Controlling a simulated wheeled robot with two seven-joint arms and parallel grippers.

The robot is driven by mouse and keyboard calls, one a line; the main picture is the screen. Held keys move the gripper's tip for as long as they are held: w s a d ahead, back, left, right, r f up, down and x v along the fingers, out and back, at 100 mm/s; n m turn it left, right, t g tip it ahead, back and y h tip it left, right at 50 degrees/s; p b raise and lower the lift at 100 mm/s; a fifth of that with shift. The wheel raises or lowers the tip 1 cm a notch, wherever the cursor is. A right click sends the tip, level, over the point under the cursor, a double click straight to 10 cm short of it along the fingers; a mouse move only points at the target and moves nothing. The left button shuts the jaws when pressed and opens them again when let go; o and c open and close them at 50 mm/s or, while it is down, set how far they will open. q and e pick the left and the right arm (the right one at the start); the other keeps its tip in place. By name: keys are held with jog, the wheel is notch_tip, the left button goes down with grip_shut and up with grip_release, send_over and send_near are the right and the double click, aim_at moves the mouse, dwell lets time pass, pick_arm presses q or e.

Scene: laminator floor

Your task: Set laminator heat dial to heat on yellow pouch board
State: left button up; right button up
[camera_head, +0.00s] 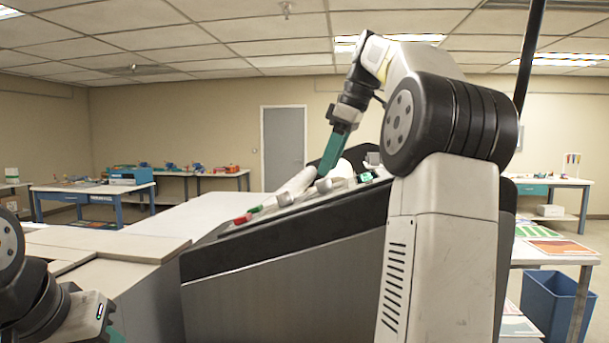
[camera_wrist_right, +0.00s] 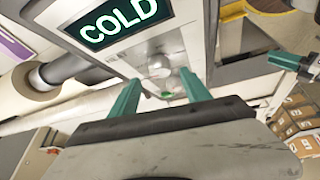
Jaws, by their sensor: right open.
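The laminator (camera_head: 285,285) is a large grey machine with a dark sloping panel in the head view. Its display (camera_wrist_right: 118,22) reads COLD in green letters in the right wrist view. A pale, shiny round dial (camera_wrist_right: 159,66) sits just below the display. My right gripper (camera_wrist_right: 160,80) is open, with its green fingers on either side of the dial; I cannot tell whether they touch it. In the head view my right gripper (camera_head: 329,158) reaches down over the panel. My left gripper (camera_head: 108,330) is at the lower left, mostly cut off. I cannot identify a yellow pouch board.
Red and green controls (camera_head: 243,219) stand on the panel's near left part. A pale flat table surface (camera_head: 195,214) lies left of it. At right, a table holds coloured boards (camera_head: 560,247), with a blue bin (camera_head: 548,300) below.

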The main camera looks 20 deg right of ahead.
aim_at(323, 179)
jog(key=shift+x, duration=1.75)
jog(key=shift+s, duration=0.1)
grip_shut()
